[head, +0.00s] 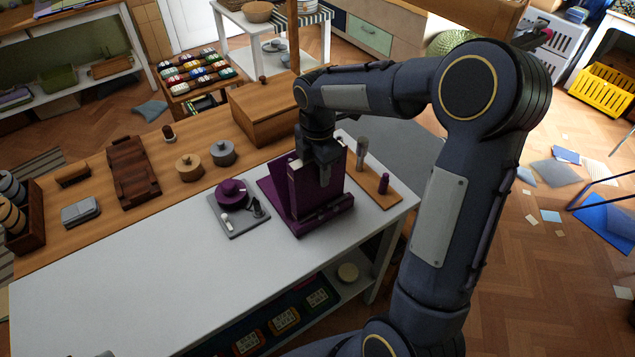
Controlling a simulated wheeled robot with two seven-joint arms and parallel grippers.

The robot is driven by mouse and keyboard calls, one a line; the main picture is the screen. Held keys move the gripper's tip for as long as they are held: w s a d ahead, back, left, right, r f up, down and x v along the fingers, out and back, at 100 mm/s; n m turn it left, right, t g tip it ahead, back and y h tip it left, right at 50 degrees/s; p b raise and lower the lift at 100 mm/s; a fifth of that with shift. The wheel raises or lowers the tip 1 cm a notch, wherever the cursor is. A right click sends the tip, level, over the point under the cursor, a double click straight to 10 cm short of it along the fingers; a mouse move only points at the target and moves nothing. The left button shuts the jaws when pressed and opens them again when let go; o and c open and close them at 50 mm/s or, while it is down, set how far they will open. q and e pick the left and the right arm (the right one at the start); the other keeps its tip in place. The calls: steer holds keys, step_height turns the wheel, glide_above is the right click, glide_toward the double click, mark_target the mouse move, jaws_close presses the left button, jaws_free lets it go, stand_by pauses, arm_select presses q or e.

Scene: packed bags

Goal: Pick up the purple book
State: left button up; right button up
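The purple book (303,190) stands upright in a purple stand (318,217) on the white and wood table, near its right end. My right gripper (324,176) comes down from above at the book's top edge. One finger shows in front of the cover; the other is hidden, apparently behind the book. I cannot tell whether the fingers press on the book or stand apart from it. The book still sits down in the stand. My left gripper is not in view.
A grey tray (240,225) with a purple round-lidded pot (231,192) lies left of the stand. A wooden board (370,182) with small upright items lies right. A wooden box (265,112) stands behind. The white tabletop (130,280) at front left is clear.

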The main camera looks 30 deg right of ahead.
steer(key=shift+c, duration=0.5)
jaws_close()
steer(key=shift+r, duration=0.1)
